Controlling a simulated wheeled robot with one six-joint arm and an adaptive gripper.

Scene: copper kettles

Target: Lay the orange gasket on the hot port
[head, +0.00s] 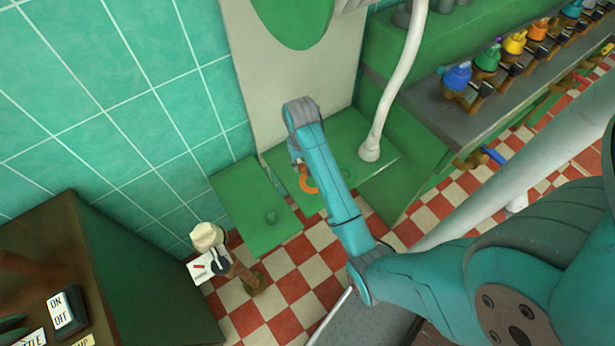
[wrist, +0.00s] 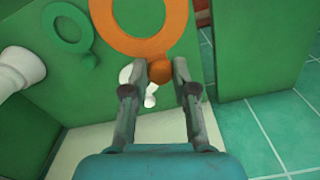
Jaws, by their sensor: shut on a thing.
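The orange gasket (wrist: 122,34) is a flat ring with a small round tab. My gripper (wrist: 160,72) is shut on that tab, and the ring extends away beyond the fingertips. In the head view the orange gasket (head: 308,184) shows beside my arm, over the green panel (head: 376,166). I cannot tell whether it touches the panel. A green ring with a tab (wrist: 68,28) lies on the panel to the left in the wrist view. A white shape (wrist: 150,98) on the panel is partly hidden behind the fingers. I cannot make out which part is the hot port.
A white pipe (head: 370,149) stands on the panel close to my arm's right. A raised green slab with a knob (head: 256,207) lies to the left. Several coloured valves (head: 487,57) line a shelf at upper right. A figure in a white hat (head: 207,237) stands lower left.

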